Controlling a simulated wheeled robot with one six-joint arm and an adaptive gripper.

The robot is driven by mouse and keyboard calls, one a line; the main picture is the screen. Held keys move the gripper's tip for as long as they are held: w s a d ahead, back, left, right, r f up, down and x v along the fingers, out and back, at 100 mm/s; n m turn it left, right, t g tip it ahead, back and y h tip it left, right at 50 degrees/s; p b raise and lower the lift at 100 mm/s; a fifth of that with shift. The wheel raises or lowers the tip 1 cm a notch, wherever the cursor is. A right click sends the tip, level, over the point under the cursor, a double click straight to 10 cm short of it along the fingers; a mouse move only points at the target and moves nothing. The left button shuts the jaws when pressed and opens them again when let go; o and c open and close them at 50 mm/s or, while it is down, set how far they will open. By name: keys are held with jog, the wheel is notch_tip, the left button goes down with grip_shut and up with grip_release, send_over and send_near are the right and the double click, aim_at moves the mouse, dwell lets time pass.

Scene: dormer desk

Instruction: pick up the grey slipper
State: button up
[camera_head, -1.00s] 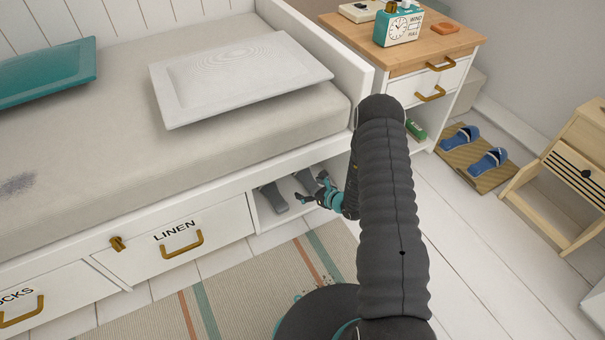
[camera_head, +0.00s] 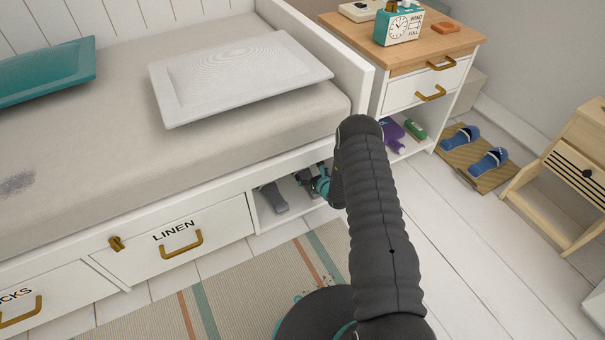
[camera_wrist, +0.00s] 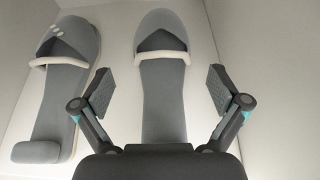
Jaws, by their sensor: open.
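Two grey slippers with pale-edged straps lie side by side in the open cubby under the bed. In the wrist view one slipper (camera_wrist: 163,75) lies straight ahead between my open fingers, and the other slipper (camera_wrist: 58,75) lies to the left. The left slipper also shows in the head view (camera_head: 273,198); the other is mostly hidden there by my gripper. My gripper (camera_wrist: 160,90) is open and empty, its two fingers on either side of the middle slipper. It also shows in the head view (camera_head: 318,183), inside the cubby opening. I cannot tell whether the fingers touch the slipper.
The cubby's wall (camera_wrist: 260,70) stands close on the right in the wrist view. The bed's frame (camera_head: 225,185) runs above the opening, beside the LINEN drawer (camera_head: 175,243). A nightstand (camera_head: 400,65) stands to the right. Blue slippers (camera_head: 475,148) lie on a mat further right.

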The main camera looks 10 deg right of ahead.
aim_at(305, 175)
jog(key=shift+x, duration=2.55)
jog(key=shift+d+f, duration=0.1)
jog(key=shift+d, duration=0.05)
jog(key=c, duration=1.3)
jog(key=shift+c, duration=0.4)
